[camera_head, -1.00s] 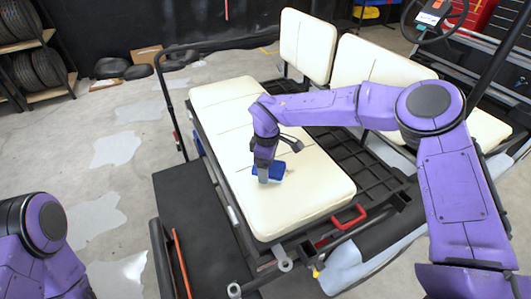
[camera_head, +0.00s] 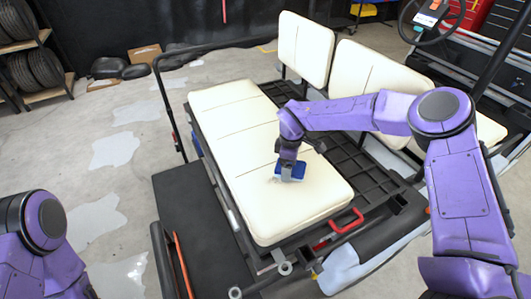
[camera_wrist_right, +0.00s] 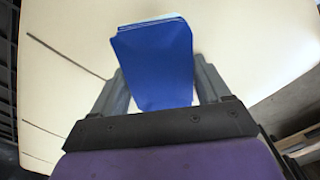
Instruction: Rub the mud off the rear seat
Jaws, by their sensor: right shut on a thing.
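The rear seat (camera_head: 233,140) is a long cream cushion with seams across it, on the back of the cart. My right gripper (camera_head: 289,171) is over the near part of this cushion, shut on a blue cloth (camera_head: 291,169). The cloth is low at the cushion's surface; whether it presses on it I cannot tell. In the right wrist view the blue cloth (camera_wrist_right: 155,62) sits between the two fingers, with the cream seat (camera_wrist_right: 60,95) behind it. My left gripper is out of view; only part of that arm shows.
A red handle (camera_head: 347,221) and dark frame tubes stand at the seat's near end. Cream front seat backs (camera_head: 304,48) rise beyond a black grid deck (camera_head: 350,153). A steering wheel (camera_head: 430,18) is at the upper right. Floor at the left is open.

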